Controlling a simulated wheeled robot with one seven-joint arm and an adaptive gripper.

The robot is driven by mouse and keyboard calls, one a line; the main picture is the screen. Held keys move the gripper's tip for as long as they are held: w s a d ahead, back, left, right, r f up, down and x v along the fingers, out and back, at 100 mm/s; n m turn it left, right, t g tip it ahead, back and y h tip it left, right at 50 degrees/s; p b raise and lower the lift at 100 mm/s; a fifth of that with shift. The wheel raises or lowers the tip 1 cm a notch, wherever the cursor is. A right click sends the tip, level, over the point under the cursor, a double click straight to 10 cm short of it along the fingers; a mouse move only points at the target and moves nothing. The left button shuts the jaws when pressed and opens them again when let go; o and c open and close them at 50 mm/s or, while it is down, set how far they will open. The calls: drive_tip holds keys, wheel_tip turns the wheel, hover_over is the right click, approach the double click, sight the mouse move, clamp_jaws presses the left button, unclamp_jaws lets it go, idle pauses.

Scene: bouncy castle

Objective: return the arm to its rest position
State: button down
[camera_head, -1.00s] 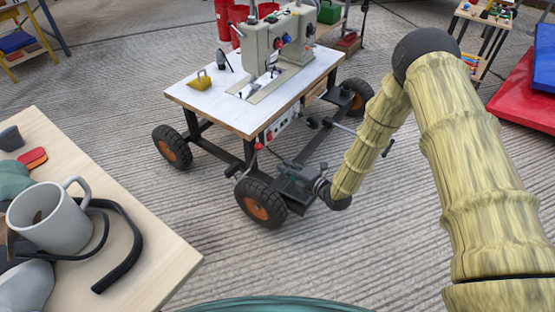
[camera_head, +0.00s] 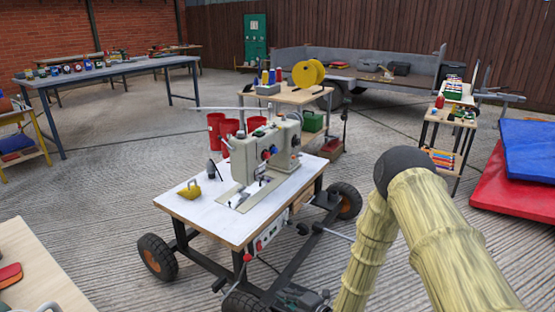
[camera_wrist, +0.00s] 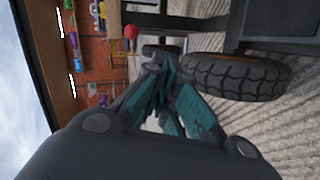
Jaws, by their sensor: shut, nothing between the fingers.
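My arm (camera_head: 440,225) is folded at the right of the head view, with its dark elbow joint (camera_head: 403,165) at the top and the forearm running down out of the picture. My gripper is below the lower edge of the head view. In the wrist view my gripper (camera_wrist: 165,70) shows its teal-padded fingers drawn together at the tips, with nothing between them. A black tyre (camera_wrist: 238,78) lies beyond the fingers to the right, apart from them as far as I can see.
A wheeled sewing-machine table (camera_head: 215,218) stands close to the left of my arm. A wooden table (camera_head: 40,265) is at the lower left. Red and blue mats (camera_head: 515,195) lie at the right. Concrete floor is open between the sewing table and the left tables.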

drive_tip(key=s+d+f+m+g+h, duration=0.25)
drive_tip(key=s+d+m, duration=0.2)
drive_tip(key=s, duration=0.25)
drive_tip(key=s+d+f+m+g+h, duration=0.1)
drive_tip(key=s+d+f+m+h, duration=0.15)
drive_tip(key=s+f+m, duration=0.35)
drive_tip(key=s+d+f+m+g+h, duration=0.15)
drive_tip(key=s+d+m, duration=0.25)
drive_tip(key=s, duration=0.4)
drive_tip(key=s+d+r+m+g+h, duration=0.1)
drive_tip(key=s+d+m+g, duration=0.2)
drive_tip(key=s, duration=0.4)
drive_tip(key=s+d+m+g+h, duration=0.1)
drive_tip(key=s+d+m+h, duration=0.2)
drive_tip(key=s, duration=0.4)
drive_tip(key=s+d+r+m+g, duration=0.1)
drive_tip(key=s+d+m, duration=0.2)
drive_tip(key=s+m, duration=0.3)
wheel_tip(320, 180, up, 28)
drive_tip(key=n+p, duration=0.1)
drive_tip(key=p, duration=2.7)
drive_tip(key=shift+s+f+p, duration=0.15)
drive_tip(key=shift+s+p, duration=0.2)
drive_tip(key=shift+s, duration=0.1)
drive_tip(key=shift+a+n, duration=0.1)
drive_tip(key=shift+n, duration=0.15)
